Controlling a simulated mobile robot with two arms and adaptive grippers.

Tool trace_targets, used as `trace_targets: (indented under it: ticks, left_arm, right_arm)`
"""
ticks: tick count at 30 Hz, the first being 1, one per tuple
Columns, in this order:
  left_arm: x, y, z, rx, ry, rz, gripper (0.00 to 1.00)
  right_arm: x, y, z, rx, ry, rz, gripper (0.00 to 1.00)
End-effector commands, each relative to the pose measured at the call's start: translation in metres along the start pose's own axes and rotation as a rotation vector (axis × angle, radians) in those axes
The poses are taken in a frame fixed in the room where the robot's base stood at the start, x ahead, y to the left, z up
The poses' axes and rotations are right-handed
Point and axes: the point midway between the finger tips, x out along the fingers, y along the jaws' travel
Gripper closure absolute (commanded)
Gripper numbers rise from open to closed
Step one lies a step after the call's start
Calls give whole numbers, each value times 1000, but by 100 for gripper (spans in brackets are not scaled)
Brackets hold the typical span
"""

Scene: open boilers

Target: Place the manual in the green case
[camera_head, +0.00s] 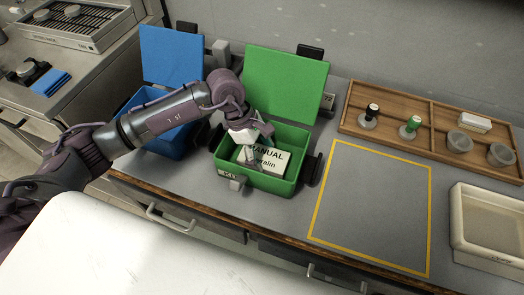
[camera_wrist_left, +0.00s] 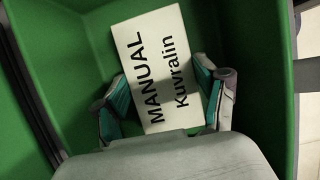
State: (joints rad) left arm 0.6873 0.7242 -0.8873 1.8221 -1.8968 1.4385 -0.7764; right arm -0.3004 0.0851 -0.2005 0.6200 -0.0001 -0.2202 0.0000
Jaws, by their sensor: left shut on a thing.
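The green case (camera_head: 302,172) stands open on the counter with its green lid (camera_head: 288,84) raised at the back. My left gripper (camera_head: 258,142) reaches down into the case from the left. In the left wrist view its two teal-padded fingers (camera_wrist_left: 165,108) are on either side of the manual (camera_wrist_left: 160,62), shut on its near part. The green case (camera_wrist_left: 262,60) surrounds it there. I cannot tell whether the manual touches the case floor. My right gripper is not in view.
A blue case (camera_head: 135,103) with raised lid stands just left. To the right are a yellow-outlined area (camera_head: 318,222), empty inside, a wooden tray (camera_head: 388,122) with stamps and bowls, and a pale bin (camera_head: 458,222). A white surface (camera_head: 120,250) fills the front left.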

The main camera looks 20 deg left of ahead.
Motion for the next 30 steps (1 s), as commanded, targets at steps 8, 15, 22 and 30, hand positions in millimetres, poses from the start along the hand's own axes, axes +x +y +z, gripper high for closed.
trace_targets:
  ticks: [8, 15, 22, 30]
  left_arm:
    - [3, 0, -1, 1, 0, 2, 66]
    - [2, 0, -1, 1, 0, 1, 3]
    - [2, 0, -1, 1, 0, 1, 3]
    - [-23, 1, 0, 3, 1, 5, 3]
  right_arm:
    - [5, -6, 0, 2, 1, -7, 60]
    - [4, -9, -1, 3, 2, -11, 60]
    - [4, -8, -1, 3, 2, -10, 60]
    - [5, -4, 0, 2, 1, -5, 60]
